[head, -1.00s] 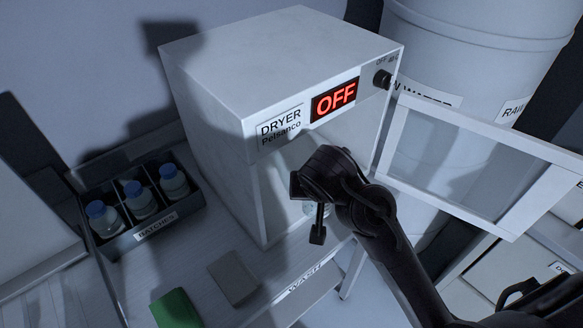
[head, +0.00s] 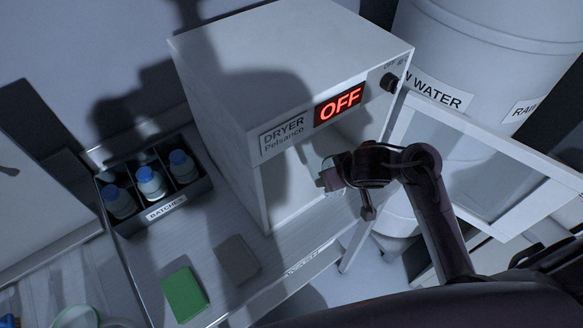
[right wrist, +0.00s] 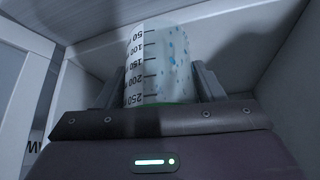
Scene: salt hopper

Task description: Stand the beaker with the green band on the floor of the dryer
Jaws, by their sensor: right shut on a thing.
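The beaker (right wrist: 160,62) is clear, with a dark scale, droplets on its wall and a green band (right wrist: 165,104) just above the gripper's edge in the right wrist view. Its numbers look upside down there. My right gripper (head: 328,178) is shut on it, one finger on each side. In the head view the gripper is at the front opening of the white dryer (head: 262,160), and the beaker is mostly hidden in shadow. The right wrist view shows pale inner walls around the beaker; I cannot tell whether it touches the floor. My left gripper is not in view.
The dryer door (head: 487,170) stands open to the right, before a white water drum (head: 480,60). The dryer display reads OFF. A rack (head: 165,209) of blue-capped bottles stands left. A grey pad (head: 237,260) and a green pad (head: 185,295) lie in front.

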